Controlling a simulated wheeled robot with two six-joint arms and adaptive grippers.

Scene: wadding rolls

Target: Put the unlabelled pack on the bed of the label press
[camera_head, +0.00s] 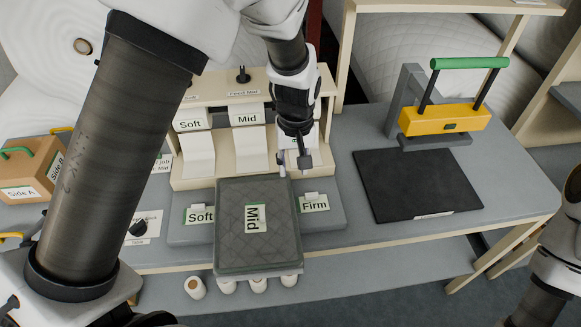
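A dark grey quilted pack (273,246) lies on the front of the table, over the middle of a grey stand. It bears a white and green "Mid" label (255,218); no unlabelled pack is clear to see. The label press (445,119) stands at the right, its yellow head raised under a green handle. Its black bed (413,172) is flat and empty. My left gripper (295,163) points down just behind the pack's far right corner, its fingers apart with nothing between them. Whether it touches the pack cannot be told. My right gripper is out of view.
A cream label dispenser (176,172) with Soft and Mid slots stands behind; my gripper covers its right slot. Soft (200,215) and Firm (314,203) tags flank the pack. A brown box (33,168) is at the left. Several rounded pegs (195,288) show below the pack.

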